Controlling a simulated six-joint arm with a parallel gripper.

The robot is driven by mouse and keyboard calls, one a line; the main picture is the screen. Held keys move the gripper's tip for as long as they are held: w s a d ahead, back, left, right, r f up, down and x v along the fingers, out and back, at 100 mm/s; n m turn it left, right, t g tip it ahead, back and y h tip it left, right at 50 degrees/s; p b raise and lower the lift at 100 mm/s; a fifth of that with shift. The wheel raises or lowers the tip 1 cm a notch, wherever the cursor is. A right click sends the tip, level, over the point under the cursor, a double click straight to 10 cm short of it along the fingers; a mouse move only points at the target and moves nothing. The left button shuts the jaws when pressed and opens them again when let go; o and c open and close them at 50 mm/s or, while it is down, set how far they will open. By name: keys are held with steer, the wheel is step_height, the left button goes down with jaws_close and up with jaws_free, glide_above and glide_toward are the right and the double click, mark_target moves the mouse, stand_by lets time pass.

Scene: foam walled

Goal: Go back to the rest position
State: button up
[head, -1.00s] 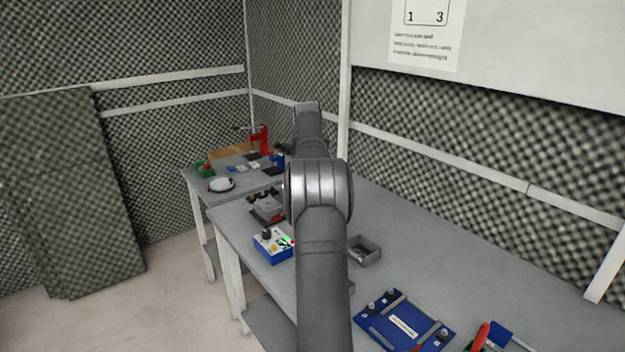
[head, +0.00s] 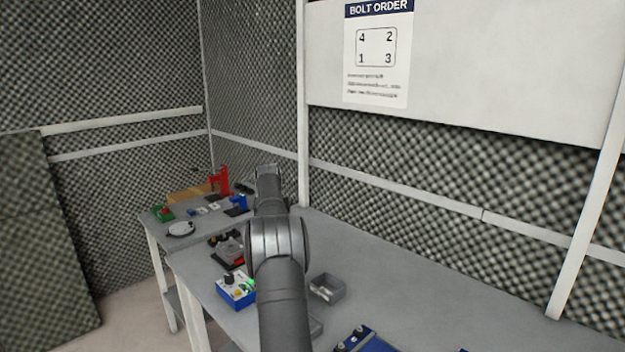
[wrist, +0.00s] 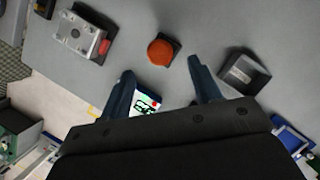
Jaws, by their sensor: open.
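My gripper (wrist: 158,90) shows in the wrist view with its two dark fingers spread apart. It is open and nothing is between the fingertips. It hangs over the grey bench (head: 400,275), above an orange-red round knob or button (wrist: 161,52) on a dark base. In the head view my own arm rises from the bottom centre and hides the gripper.
A blue plate (head: 366,342) lies at the bottom edge. A red press (head: 219,181) stands on the far table.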

steer(key=x, duration=0.8)
steer(key=shift+w+f, duration=0.15)
steer(key=shift+f, duration=0.2)
steer(key=shift+r, duration=0.15)
steer(key=shift+r, duration=0.1)
steer(key=v, duration=1.6)
steer(key=x, duration=1.6)
step_height(320, 180, up, 3)
steer(key=shift+r, duration=0.7)
steer(key=shift+o, duration=0.2)
